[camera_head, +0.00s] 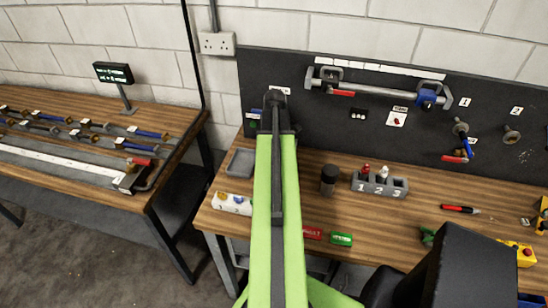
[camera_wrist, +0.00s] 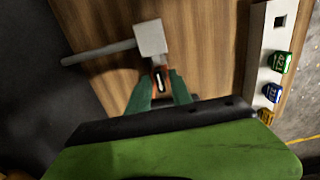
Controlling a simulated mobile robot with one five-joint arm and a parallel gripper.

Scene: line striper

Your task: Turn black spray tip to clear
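In the wrist view my gripper (camera_wrist: 162,78) has its two green fingers on either side of a small orange-brown part (camera_wrist: 157,70) with a dark piece and a pale stripe in it. The dark piece may be the black spray tip. The fingers are apart, but I cannot tell whether they touch it. A pale grey block (camera_wrist: 150,38) with a rod running left sits just beyond the fingertips.
A white block (camera_wrist: 256,50) with green, blue and yellow numbered pieces stands right in the wrist view; it also shows in the head view (camera_head: 222,203). A grey tray (camera_head: 240,163), dark cup (camera_head: 328,180) and numbered holder (camera_head: 400,188) stand on the bench. A rail (camera_head: 385,87) crosses the panel.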

